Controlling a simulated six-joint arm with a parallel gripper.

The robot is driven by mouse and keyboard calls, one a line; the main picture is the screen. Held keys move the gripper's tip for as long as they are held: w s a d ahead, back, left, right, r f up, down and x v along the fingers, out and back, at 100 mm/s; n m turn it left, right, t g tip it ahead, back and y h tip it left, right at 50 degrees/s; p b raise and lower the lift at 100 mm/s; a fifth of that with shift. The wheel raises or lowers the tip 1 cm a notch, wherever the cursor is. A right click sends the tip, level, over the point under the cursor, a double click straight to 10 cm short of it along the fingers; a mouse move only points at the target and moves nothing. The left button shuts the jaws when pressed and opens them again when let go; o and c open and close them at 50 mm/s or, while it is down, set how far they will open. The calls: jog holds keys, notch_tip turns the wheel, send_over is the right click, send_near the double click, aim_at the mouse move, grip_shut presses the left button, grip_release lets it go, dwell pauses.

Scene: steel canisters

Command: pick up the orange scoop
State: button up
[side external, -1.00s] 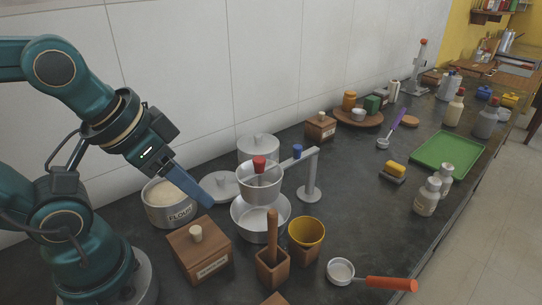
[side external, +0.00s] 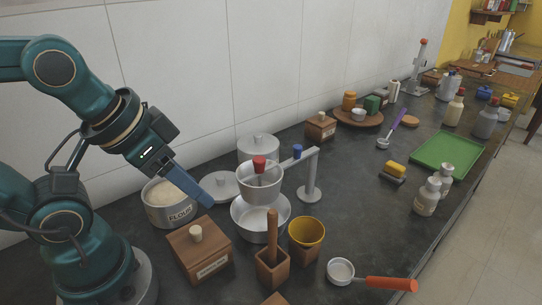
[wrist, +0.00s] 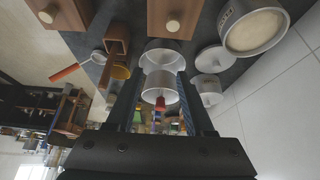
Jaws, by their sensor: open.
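The orange scoop has a round metal bowl (side external: 341,271) and a straight orange handle (side external: 391,284). It lies on the dark counter at the front right, near the counter's edge. In the wrist view its orange handle (wrist: 65,72) shows at the left, with the bowl (wrist: 98,57) beside it. My gripper (side external: 209,203) is in the air beside the flour canister, well to the left of the scoop. In the wrist view my gripper's two fingers (wrist: 158,80) stand apart with a gap between them. Nothing is held in the gripper.
Near the gripper stand the flour canister (side external: 170,214), stacked metal pans (side external: 247,220) under a stand (side external: 312,180), and a lidded wooden box (side external: 200,256). A wooden holder with a pestle (side external: 272,266) and a yellow cup (side external: 307,233) stand between gripper and scoop.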

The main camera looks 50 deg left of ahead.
jog(key=shift+o, duration=0.3)
jog(key=w+d+r+m+g+h, duration=0.1)
jog(key=w+d+r+m+h, duration=0.1)
jog(key=w+d+r+m, duration=0.65)
jog(key=m+g+h, duration=0.2)
jog(key=m, duration=0.6)
send_over(388, 279)
notch_tip(388, 279, down, 4)
jog(key=r, duration=0.1)
notch_tip(388, 279, down, 15)
jog(key=shift+s+a+f, duration=0.15)
jog(key=shift+f, duration=0.05)
jog(key=shift+x, duration=2.55)
